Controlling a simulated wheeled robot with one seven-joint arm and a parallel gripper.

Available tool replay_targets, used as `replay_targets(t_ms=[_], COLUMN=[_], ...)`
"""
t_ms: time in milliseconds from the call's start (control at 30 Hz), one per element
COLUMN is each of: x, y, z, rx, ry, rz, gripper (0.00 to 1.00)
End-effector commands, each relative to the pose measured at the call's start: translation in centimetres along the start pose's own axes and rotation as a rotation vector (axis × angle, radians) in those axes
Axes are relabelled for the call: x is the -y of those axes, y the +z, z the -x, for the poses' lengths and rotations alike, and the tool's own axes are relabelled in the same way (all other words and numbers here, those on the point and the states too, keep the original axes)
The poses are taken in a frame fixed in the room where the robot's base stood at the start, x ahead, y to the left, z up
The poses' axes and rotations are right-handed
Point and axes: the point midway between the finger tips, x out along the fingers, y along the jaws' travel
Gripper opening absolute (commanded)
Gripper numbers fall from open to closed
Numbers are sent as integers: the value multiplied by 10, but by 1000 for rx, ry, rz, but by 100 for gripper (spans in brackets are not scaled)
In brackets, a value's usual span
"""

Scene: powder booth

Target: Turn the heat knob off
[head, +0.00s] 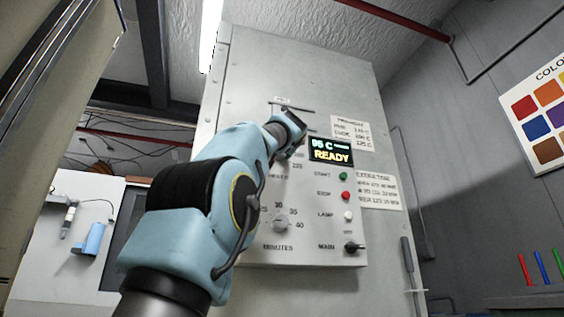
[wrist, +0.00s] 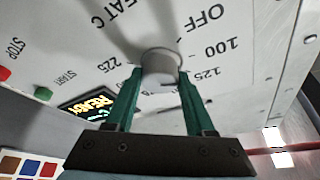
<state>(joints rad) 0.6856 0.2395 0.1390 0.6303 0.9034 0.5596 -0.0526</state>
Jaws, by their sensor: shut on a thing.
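The heat knob (wrist: 160,64) is a round grey knob on the pale oven panel. In the wrist view its dial is upside down, with OFF, 100, 125 and 225 printed around it. My gripper (wrist: 158,76) has its two green fingers on opposite sides of the knob, shut on it. Which mark the knob points to cannot be told. In the head view my wrist and gripper (head: 292,128) cover the knob, leaving only a few dial numbers showing. The display (head: 331,150) reads 95 C and READY.
Below the heat dial is a minutes knob (head: 281,222). To its right are a green start button (head: 343,176), a red stop button (head: 345,195), a white lamp button (head: 348,215) and a black main switch (head: 353,247). Paper notices (head: 379,190) are on the panel's right.

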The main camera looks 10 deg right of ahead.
Motion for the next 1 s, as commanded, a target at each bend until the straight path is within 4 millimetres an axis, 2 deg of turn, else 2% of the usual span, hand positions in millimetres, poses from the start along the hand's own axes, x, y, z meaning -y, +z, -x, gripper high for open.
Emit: replay_targets(t_ms=[33,700,1000], x=[-4,-2,-2], y=[4,-2,-2], z=[-1,-4,-4], rx=[-1,-1,0], ry=[-21,-260,-334], rz=[35,608,798], gripper=[0,0,0])
